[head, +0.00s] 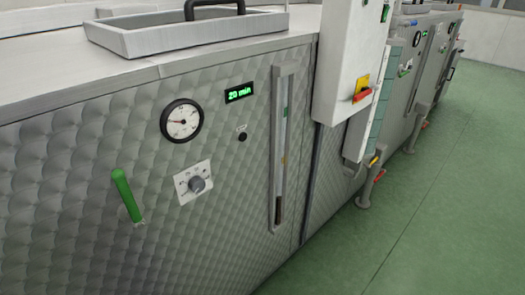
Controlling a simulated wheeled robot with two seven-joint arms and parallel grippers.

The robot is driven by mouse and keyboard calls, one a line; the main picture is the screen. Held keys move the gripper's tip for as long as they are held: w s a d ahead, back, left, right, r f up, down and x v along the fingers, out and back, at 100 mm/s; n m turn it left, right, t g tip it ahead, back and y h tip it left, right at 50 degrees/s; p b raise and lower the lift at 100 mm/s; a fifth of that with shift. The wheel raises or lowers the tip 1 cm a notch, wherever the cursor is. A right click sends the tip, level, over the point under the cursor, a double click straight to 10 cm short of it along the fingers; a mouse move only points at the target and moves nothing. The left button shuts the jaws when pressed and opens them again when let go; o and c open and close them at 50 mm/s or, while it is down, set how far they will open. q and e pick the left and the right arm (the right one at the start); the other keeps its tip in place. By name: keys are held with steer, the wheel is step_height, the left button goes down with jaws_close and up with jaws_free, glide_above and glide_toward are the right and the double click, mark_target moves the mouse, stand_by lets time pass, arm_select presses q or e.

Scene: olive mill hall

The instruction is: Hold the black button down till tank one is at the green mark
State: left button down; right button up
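A small round black button (242,137) sits on the quilted steel front of the nearest tank (90,175), under a small label. To its right is a tall, narrow sight glass (281,140) in a metal frame. A green mark (285,112) shows on its upper part and a yellowish mark (284,160) near the middle. Dark content (278,208) shows only near the bottom of the glass, well below the green mark. The tank's number cannot be read. Neither of my grippers is in view, and nothing touches the button.
A white cabinet (346,60) with a red-yellow switch juts out at right. Green floor (440,210) is clear at right.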

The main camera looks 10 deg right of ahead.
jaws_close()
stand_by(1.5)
